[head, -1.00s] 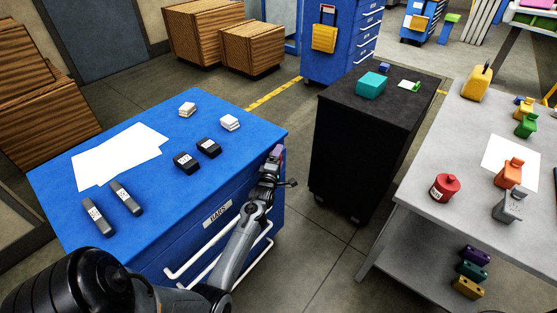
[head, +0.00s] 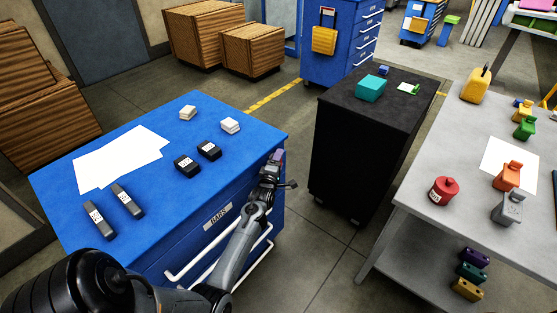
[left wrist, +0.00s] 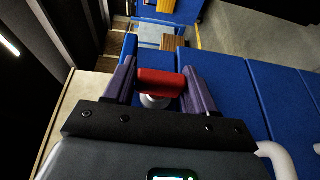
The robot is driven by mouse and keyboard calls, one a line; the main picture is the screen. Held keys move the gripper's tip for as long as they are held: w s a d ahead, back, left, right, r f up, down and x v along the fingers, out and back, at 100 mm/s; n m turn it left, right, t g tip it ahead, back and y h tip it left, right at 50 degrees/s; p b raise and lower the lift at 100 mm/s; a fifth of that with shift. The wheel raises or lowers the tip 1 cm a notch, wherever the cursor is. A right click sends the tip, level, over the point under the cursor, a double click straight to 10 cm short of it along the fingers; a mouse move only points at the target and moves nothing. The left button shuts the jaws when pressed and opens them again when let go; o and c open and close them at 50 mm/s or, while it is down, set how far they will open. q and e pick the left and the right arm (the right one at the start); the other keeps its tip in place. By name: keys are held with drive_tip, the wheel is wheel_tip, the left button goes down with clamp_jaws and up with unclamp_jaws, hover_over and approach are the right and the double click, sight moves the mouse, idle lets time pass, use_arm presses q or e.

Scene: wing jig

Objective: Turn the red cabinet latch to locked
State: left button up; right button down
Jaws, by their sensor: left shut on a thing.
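The red latch (left wrist: 160,83) shows in the left wrist view as a red bar on a round silver base, at the blue cabinet's side. My left gripper (left wrist: 160,82) has its two purple fingers on either side of the red bar and is shut on it. In the head view my left gripper (head: 277,158) is at the right front corner of the blue cabinet (head: 225,165), and the latch is hidden there. I cannot tell from these views whether the latch is at locked. My right gripper is not in view.
White drawer handles (head: 218,262) stick out from the cabinet front beside my left arm. On the cabinet top lie white sheets (head: 120,158) and several small blocks. A black cabinet (head: 365,150) stands to the right across a narrow floor gap, with a grey table (head: 430,200) beyond.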

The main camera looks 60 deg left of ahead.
use_arm(q)
drive_tip(key=g+h+p, duration=0.1)
drive_tip(key=p, duration=0.3)
drive_tip(key=m+g+h+p, duration=0.1)
drive_tip(key=g+p, duration=0.1)
drive_tip(key=p, duration=0.3)
drive_tip(key=r+m+g+h+p, duration=0.1)
drive_tip(key=g+p, duration=0.1)
drive_tip(key=p, duration=0.2)
drive_tip(key=shift+w+h, duration=0.15)
drive_tip(key=shift+h, duration=0.15)
drive_tip(key=shift+f+g+h+p, duration=0.15)
drive_tip(key=shift+g+h+p, duration=0.25)
drive_tip(key=shift+g+p, duration=0.45)
drive_tip(key=shift+f+m+g+h, duration=0.2)
drive_tip(key=shift+m+g+h, duration=0.15)
drive_tip(key=shift+g, duration=0.9)
drive_tip(key=g+b, duration=0.1)
drive_tip(key=b, duration=0.2)
drive_tip(key=m+g+h+b, duration=0.1)
drive_tip(key=g+b, duration=0.1)
drive_tip(key=b, duration=0.2)
drive_tip(key=g+h+b, duration=0.1)
drive_tip(key=b, duration=0.3)
drive_tip(key=shift+f+m+g, duration=0.25)
drive_tip(key=shift+f+g, duration=0.15)
drive_tip(key=shift+s+r+g+h+b, duration=0.2)
drive_tip(key=shift+g+h+b, duration=0.1)
drive_tip(key=shift+b, duration=0.6)
